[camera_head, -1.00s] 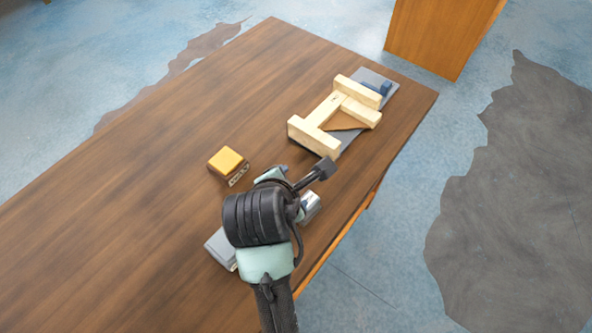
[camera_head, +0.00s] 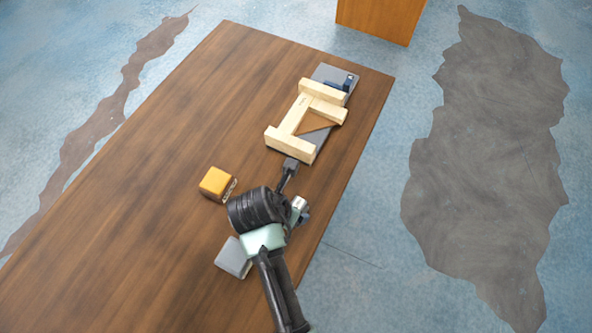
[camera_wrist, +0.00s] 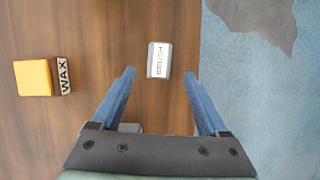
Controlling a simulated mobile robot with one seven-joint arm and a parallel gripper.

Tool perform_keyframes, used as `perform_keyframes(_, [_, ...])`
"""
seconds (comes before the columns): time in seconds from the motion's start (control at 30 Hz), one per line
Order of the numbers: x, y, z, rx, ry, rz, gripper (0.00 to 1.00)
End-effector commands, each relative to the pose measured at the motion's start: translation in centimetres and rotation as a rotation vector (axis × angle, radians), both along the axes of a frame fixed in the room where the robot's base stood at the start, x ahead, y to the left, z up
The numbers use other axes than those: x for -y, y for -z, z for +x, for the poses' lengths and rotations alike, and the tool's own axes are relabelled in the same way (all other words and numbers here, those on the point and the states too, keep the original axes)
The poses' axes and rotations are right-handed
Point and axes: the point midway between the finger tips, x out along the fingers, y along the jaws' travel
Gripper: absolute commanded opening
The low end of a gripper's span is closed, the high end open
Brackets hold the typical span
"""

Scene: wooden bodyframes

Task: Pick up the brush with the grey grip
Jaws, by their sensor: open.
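The brush (camera_wrist: 159,60) shows in the wrist view as a small grey-and-white block marked BRUSH, lying near the table's right edge. In the head view only a silvery part of it (camera_head: 300,203) shows beside my wrist; the rest is hidden by my arm. My gripper (camera_wrist: 159,73) is open and empty. Its two blue fingers point toward the brush, one on either side in the picture, with clear gaps to it. The height of the fingertips above the brush is hard to tell.
A yellow block marked WAX (camera_head: 216,183) stands left of my wrist. A grey block (camera_head: 233,257) sits below it, beside my arm. A wooden frame (camera_head: 300,118) on a grey board lies farther up the table (camera_head: 130,215). The left of the table is clear.

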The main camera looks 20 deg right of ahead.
Motion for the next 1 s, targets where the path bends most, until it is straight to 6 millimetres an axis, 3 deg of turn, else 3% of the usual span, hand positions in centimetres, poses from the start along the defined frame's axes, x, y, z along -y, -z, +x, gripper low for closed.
perform_keyframes(0.27, [0.9, 1.7, 0.6, 0.001, 0.004, 0.000, 0.78])
perform_keyframes(0.53, [2.3, 4.7, 1.5, 0.001, 0.003, 0.001, 0.78])
perform_keyframes(0.87, [2.4, 5.3, 1.6, 0.001, 0.001, 0.001, 0.78])
perform_keyframes(1.0, [2.4, 5.3, 1.6, 0.001, 0.001, 0.001, 0.54])
